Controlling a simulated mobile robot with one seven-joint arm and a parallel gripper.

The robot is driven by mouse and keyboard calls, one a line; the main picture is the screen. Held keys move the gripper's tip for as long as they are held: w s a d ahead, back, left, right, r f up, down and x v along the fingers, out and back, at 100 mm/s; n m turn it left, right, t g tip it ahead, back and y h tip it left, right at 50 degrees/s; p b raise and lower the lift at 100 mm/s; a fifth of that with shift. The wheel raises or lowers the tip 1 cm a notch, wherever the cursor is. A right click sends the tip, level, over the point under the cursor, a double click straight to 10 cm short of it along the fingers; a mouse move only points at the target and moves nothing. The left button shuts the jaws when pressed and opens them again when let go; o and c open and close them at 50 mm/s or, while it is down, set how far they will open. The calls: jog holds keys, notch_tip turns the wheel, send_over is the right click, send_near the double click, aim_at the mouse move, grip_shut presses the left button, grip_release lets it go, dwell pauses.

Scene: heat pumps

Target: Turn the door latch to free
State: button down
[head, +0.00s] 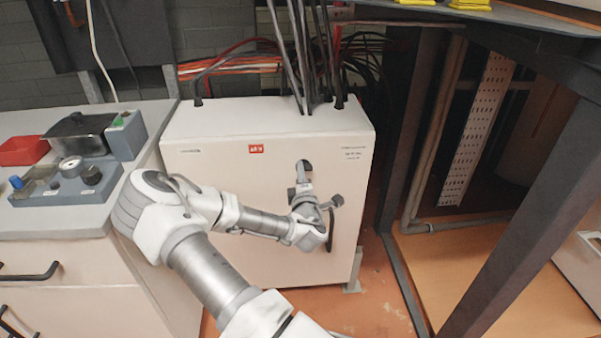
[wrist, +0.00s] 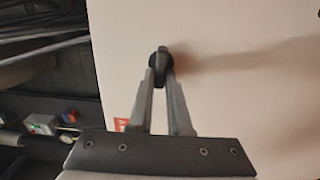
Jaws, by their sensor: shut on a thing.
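The door latch (wrist: 161,57), a small black knob with a raised upright grip on a dark round base, sits on the pale cabinet door (wrist: 235,110). In the wrist view my gripper (wrist: 162,78) has its two grey fingers closed on the lower part of the latch's grip, one on each side. In the head view my gripper (head: 303,178) reaches the upper right of the cabinet front, where the dark latch (head: 305,164) shows just above the fingertips. The fingers partly hide the latch.
A black handle (head: 331,230) is on the door's right side, partly behind my wrist. Cables (head: 305,60) enter the cabinet top. A bench with a control box (head: 75,175) stands at left. A dark metal frame (head: 525,215) stands at right.

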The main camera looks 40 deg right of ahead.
dwell(0.3)
jog(key=c, duration=0.9)
grip_release()
jog(key=shift+o, duration=0.2)
jog(key=p+v, duration=0.7)
jog(key=v, duration=1)
jog(key=shift+s+p, duration=0.25)
jog(key=shift+p, duration=0.15)
